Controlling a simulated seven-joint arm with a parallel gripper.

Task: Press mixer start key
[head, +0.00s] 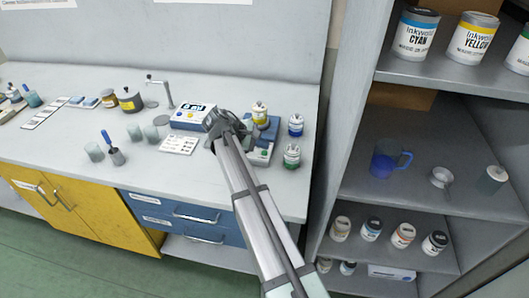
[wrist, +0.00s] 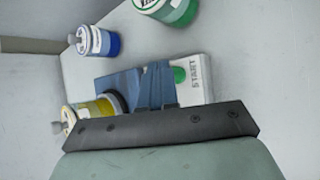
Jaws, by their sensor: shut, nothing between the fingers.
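The mixer (head: 260,156) stands at the right end of the bench, a white base with a blue upper part, partly hidden by my arm. In the wrist view its white panel (wrist: 193,92) carries the word START beside a round green key (wrist: 180,75). A yellow-banded jar (head: 260,110) is at the mixer's blue part and also shows in the wrist view (wrist: 98,108). My gripper (head: 222,124) is shut and empty, close to the mixer. A dark bar of it crosses the lower wrist view. I cannot tell whether it touches the mixer.
A blue-banded jar (head: 296,126) and a green-banded jar (head: 291,157) stand just right of the mixer. A scale (head: 193,116) and a white card (head: 179,144) are to its left. Glass cups (head: 95,152) stand farther left. A shelf unit (head: 345,130) rises on the right.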

